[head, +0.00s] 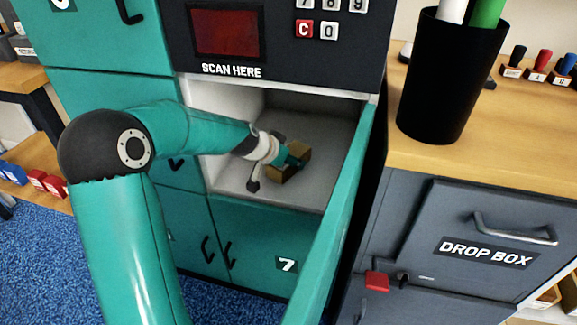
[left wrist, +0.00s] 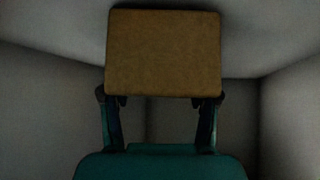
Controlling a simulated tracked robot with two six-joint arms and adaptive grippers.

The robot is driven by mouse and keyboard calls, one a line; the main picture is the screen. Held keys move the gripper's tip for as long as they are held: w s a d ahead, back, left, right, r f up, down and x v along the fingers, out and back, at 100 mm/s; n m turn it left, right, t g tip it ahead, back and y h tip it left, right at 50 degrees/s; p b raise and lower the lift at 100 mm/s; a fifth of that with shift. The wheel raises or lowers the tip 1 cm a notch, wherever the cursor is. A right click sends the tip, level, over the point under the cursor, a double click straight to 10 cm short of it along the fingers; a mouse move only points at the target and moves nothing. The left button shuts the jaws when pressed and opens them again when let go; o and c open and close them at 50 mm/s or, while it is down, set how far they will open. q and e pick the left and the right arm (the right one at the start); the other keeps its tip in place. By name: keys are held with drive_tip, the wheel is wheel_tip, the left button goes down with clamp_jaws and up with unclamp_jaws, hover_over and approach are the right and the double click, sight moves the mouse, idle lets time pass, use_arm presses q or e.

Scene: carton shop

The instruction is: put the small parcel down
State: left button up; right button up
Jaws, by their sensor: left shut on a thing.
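The small parcel (head: 293,158) is a brown box inside an open grey locker compartment (head: 330,125). My left gripper (head: 285,157) reaches into the compartment and is shut on the parcel. In the left wrist view the parcel (left wrist: 163,53) fills the top middle, with the two fingers of my left gripper (left wrist: 160,100) at its lower corners. The parcel looks close to the compartment floor in the head view, but I cannot tell whether it touches it. My right gripper is not in view.
The teal locker door (head: 335,225) stands open on the compartment's right side. A scan panel (head: 265,35) sits above the opening. To the right are a grey drop box (head: 485,225) and a wooden counter (head: 500,125) with a black pen cup (head: 450,80) and stamps.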

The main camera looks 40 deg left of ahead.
use_arm(q)
drive_tip(key=shift+w+a+f, duration=0.15)
drive_tip(key=shift+w+f, duration=0.05)
drive_tip(key=shift+f, duration=0.35)
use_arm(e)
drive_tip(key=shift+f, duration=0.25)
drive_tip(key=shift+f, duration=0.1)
use_arm(q)
drive_tip(key=o, duration=1.5)
drive_tip(key=shift+s, duration=0.1)
